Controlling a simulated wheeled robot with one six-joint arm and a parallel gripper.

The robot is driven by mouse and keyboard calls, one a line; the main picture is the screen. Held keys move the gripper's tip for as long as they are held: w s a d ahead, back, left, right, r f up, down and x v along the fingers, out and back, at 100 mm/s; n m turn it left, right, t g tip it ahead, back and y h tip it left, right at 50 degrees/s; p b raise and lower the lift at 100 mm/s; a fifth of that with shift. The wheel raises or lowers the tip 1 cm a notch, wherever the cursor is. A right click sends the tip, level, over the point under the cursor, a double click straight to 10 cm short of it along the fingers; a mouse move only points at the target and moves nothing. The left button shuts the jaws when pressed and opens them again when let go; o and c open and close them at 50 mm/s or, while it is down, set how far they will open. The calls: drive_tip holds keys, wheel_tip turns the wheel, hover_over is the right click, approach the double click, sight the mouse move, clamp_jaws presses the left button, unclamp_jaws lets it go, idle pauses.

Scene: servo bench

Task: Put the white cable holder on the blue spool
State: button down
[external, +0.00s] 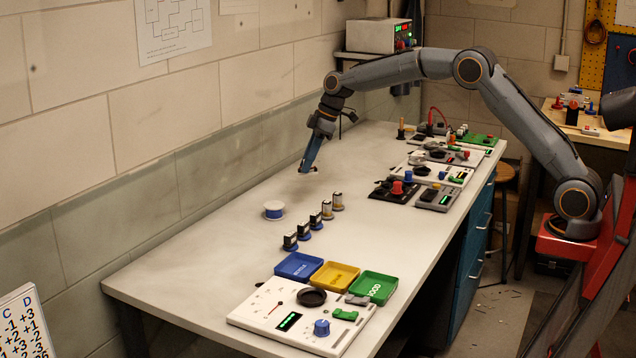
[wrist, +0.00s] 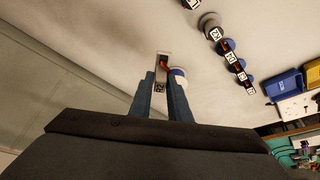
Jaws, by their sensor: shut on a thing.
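My gripper (external: 308,168) hangs above the bench, behind and to the right of the blue spool (external: 273,210) in the external view. The spool has a white top and a blue band and lies on the bench near the wall. In the wrist view my gripper (wrist: 162,86) is shut on a pale piece with an orange-brown inside and a small printed tag, which looks like the white cable holder (wrist: 163,58). The spool (wrist: 181,78) shows just right of it, partly hidden by the right finger. The held piece is apart from the bench.
A row of several small tagged holders (external: 315,219) stands right of the spool. Blue (external: 298,266), yellow (external: 334,277) and green (external: 373,287) trays and a white meter panel (external: 262,303) lie at the front. Bench around the spool is clear.

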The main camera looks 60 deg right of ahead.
drive_tip(key=w+a+r+m+t+h, duration=0.1)
drive_tip(key=w+a+r+m, duration=0.15)
drive_tip(key=a+m, duration=0.2)
drive_tip(key=w+a+r+m+h, duration=0.1)
drive_tip(key=w+a+m+h, duration=0.15)
drive_tip(key=a, duration=0.35)
drive_tip(key=p, duration=0.3)
approach(269, 203)
drive_tip(key=shift+m+y, duration=0.3)
drive_tip(key=shift+y, duration=0.05)
drive_tip(key=x, duration=0.5)
drive_tip(key=shift+d, duration=0.25)
drive_tip(key=shift+f, duration=0.1)
drive_tip(key=c, duration=1.7)
unclamp_jaws()
drive_tip(key=shift+b, duration=0.3)
drive_tip(key=shift+o, duration=0.2)
